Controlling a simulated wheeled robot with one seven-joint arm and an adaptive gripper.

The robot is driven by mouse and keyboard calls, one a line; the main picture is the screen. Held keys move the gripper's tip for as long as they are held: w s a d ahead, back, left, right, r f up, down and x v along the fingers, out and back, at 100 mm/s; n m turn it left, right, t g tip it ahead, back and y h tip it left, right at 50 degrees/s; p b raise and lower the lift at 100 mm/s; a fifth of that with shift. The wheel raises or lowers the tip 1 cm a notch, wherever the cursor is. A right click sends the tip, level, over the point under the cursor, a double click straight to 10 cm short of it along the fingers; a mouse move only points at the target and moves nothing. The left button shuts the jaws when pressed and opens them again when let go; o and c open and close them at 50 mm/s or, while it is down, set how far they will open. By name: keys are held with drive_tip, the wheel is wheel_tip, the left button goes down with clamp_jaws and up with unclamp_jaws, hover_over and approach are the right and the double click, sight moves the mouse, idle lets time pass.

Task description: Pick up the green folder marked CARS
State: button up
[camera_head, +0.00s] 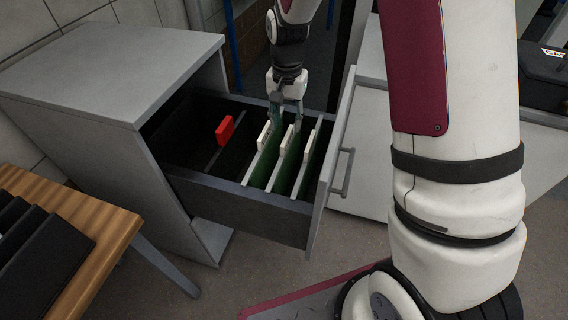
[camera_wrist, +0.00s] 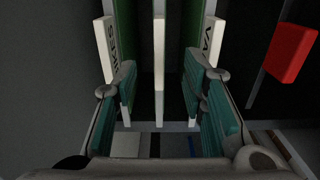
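Green folders with white tabs hang in the open drawer. The middle folder (camera_head: 286,140) has its tab (camera_wrist: 159,45) edge-on in the wrist view, so its word cannot be read. The left folder in the head view (camera_head: 263,137) has a tab reading "VA..." at right in the wrist view (camera_wrist: 210,42). The other outer folder (camera_head: 308,141) has a partly readable tab, at left in the wrist view (camera_wrist: 106,48). My gripper (camera_head: 286,114) points down over the drawer. Its teal-padded fingers (camera_wrist: 159,78) are spread on either side of the middle folder, apart from it.
The grey cabinet's drawer (camera_head: 225,200) is pulled out, with a handle (camera_head: 343,172) on its front. A red tab (camera_head: 225,131) stands on a divider in the drawer. A wooden table (camera_head: 110,232) with black folders (camera_head: 40,262) stands at lower left.

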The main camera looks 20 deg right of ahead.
sight(287, 150)
wheel_tip(287, 150, down, 12)
drive_tip(key=shift+w+d+r+b, duration=0.1)
drive_tip(key=shift+b, duration=0.2)
idle(0.3)
clamp_jaws()
